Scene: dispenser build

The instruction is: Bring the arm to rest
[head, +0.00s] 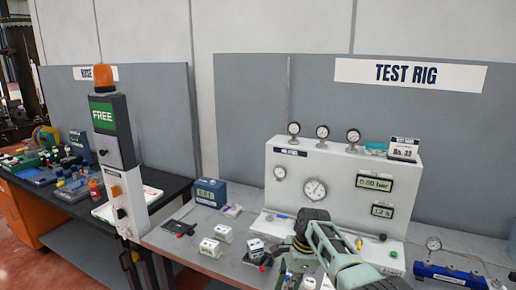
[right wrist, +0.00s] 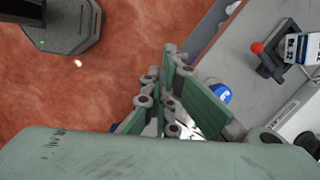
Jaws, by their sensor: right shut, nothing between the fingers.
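My right gripper (right wrist: 168,75) shows in the right wrist view as green-grey linked fingers drawn together, with nothing visible between them. Red-brown floor and the grey bench edge (right wrist: 205,50) lie behind the fingers. In the head view, green-grey parts of my right arm stand at the lower middle, in front of the white test rig panel (head: 286,210), and hide part of the bench top. I cannot tell from these frames whether they touch anything. My left gripper is not in view.
A blue round item (right wrist: 222,95) shows beside the fingers. A grey post with an orange beacon (head: 104,77) and FREE sign stands left. A blue manifold (head: 450,277) lies right.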

